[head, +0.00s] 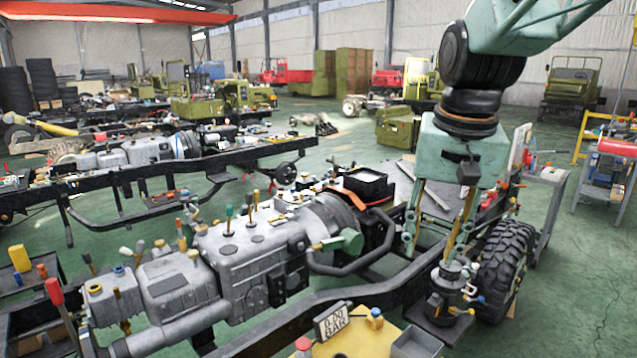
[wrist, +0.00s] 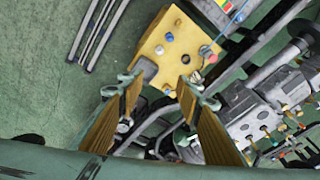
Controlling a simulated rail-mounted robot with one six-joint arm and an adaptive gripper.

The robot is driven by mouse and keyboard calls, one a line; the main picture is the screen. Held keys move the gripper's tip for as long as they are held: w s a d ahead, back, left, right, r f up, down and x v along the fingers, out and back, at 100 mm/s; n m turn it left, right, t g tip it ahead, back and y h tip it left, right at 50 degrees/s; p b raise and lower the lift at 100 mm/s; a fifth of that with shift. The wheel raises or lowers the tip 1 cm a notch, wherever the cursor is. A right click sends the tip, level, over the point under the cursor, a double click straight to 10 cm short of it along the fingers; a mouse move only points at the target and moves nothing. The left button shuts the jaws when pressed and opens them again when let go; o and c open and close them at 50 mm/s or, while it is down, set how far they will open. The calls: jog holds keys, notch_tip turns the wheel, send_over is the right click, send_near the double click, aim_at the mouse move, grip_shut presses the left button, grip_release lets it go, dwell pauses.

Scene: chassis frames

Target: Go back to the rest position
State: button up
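My gripper (head: 432,254) hangs from the green arm at the right of the head view, above the chassis frame and pointing down. Its two yellow-and-green fingers are spread apart. In the wrist view my gripper (wrist: 158,88) shows a wide gap between its fingertips, with nothing held between them. Past the tips lie a yellow plate (wrist: 160,45) and parts of the frame. In the head view a dark round fitting with small coloured knobs (head: 452,290) is just below the right finger; whether they touch I cannot tell.
The grey engine and gearbox (head: 250,250) lie on the near chassis frame left of my gripper. A large tyre (head: 505,268) is to the right. A yellow worktop (head: 365,342) is at the front. Green floor (head: 570,270) is open at the right, before a tool cart (head: 605,180).

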jog(key=s+n+t, duration=0.1)
jog(key=s+n, duration=0.2)
jog(key=s, duration=2.4)
jog(key=shift+s+n+t, duration=0.3)
jog(key=shift+s, duration=0.1)
